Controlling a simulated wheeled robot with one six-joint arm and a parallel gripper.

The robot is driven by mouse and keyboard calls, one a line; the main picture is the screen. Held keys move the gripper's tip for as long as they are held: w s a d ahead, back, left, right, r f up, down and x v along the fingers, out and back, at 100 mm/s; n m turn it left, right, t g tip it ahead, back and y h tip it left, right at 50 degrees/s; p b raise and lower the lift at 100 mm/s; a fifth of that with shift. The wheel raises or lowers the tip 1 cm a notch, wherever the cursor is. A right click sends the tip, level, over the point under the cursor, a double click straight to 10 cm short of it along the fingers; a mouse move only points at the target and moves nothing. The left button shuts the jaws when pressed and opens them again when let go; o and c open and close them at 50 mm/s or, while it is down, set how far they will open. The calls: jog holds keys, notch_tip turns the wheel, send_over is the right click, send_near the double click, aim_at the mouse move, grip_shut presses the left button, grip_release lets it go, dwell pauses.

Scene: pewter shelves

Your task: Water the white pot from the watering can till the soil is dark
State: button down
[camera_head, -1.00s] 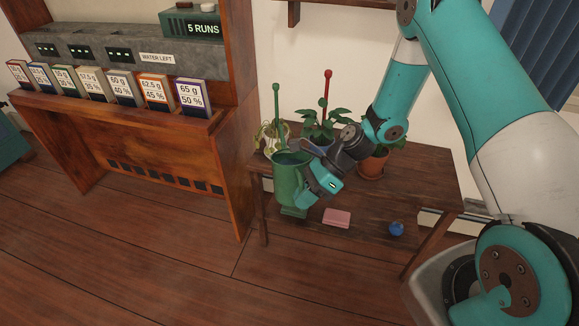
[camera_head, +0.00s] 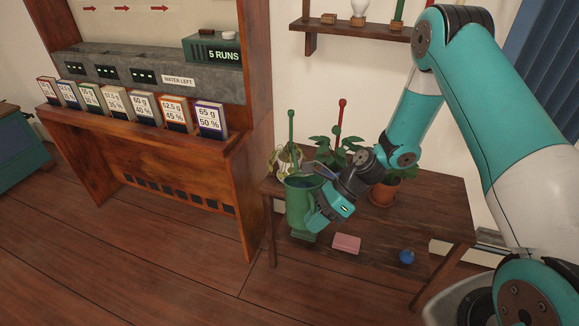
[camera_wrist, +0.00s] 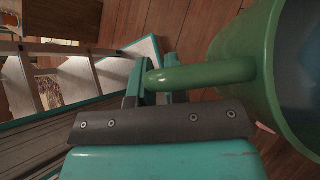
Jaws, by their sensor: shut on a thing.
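The green watering can (camera_head: 300,208) is upright at the front left of the dark wooden table. My gripper (camera_head: 322,212) is shut on its handle from the right; the handle (camera_wrist: 205,74) also shows between my fingers (camera_wrist: 150,85) in the wrist view. Behind the can, a pale-leaved plant (camera_head: 286,160) stands with a green stake (camera_head: 291,128).
A leafy plant with a red stake (camera_head: 341,118) and a terracotta pot (camera_head: 382,194) stand behind my wrist.

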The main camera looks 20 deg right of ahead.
aim_at(315, 210)
jog(key=shift+m+g, duration=0.3)
jog(key=shift+g, duration=0.2)
jog(key=shift+w+r+p, duration=0.15)
jog(key=shift+r+p, duration=0.9)
jog(key=shift+p, duration=0.25)
jog(key=shift+w+r+p, duration=0.1)
jog(key=shift+r+p, duration=0.9)
jog(key=shift+p, duration=0.25)
dwell(1.4)
notch_tip(315, 210, down, 14)
jog(key=n+t+b, duration=0.2)
jog(key=t+b, duration=0.2)
jog(key=b, duration=0.5)
jog(key=shift+w+h, duration=0.3)
jog(key=shift+w, duration=0.15)
notch_tip(315, 210, up, 5)
jog(key=p, duration=0.4)
